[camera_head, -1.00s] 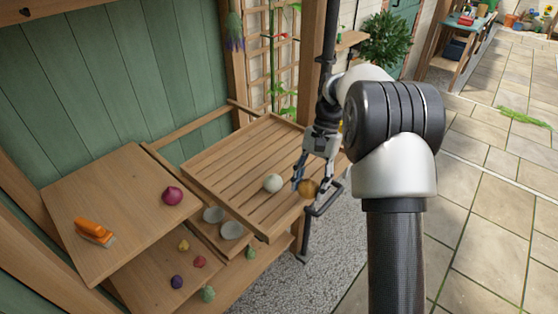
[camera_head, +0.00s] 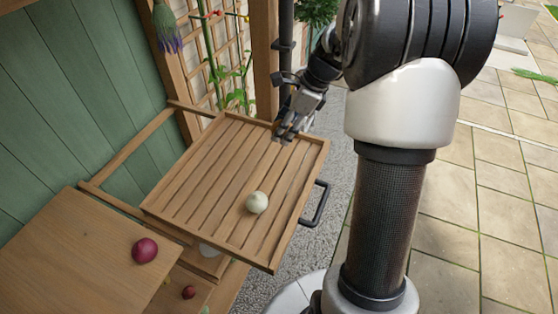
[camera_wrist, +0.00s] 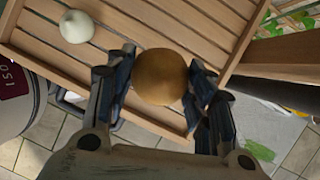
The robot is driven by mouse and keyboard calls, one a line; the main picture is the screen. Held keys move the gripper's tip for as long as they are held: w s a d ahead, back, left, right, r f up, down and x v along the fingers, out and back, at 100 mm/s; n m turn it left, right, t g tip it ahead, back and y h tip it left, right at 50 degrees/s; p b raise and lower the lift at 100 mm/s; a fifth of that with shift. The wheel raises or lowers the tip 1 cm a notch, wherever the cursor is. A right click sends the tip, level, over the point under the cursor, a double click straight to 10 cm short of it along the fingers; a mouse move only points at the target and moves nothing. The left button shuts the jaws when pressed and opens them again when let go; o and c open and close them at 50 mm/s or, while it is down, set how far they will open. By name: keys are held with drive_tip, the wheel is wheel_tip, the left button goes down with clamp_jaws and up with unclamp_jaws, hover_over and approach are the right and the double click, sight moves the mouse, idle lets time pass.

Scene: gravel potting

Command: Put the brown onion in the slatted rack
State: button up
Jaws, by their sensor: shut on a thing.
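The slatted rack (camera_head: 190,170) is a wooden tray with a raised rim, on the bench in the head view. My gripper (camera_head: 286,134) is at the rack's back right corner in that view. In the wrist view my gripper (camera_wrist: 162,92) is shut on the brown onion (camera_wrist: 160,76), a round tan-brown bulb between the two dark fingers. Slats and rim of the rack show behind the onion; its exact height above them is hard to tell. In the head view the onion is hidden by my gripper.
A white onion (camera_head: 256,202) lies on the slats, also visible in the wrist view (camera_wrist: 76,27). A red onion (camera_head: 145,250) lies on the wooden board (camera_head: 70,255) at left. A dark handle (camera_head: 316,204) sticks out from the rack's right side. A wooden post stands behind the rack.

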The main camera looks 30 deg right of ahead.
wheel_tip(320, 180, down, 12)
drive_tip(key=b, duration=0.2)
drive_tip(key=shift+w+f+b, duration=0.15)
drive_tip(key=shift+b, duration=0.25)
drive_tip(key=shift+f, duration=0.2)
drive_tip(key=o, duration=1.1)
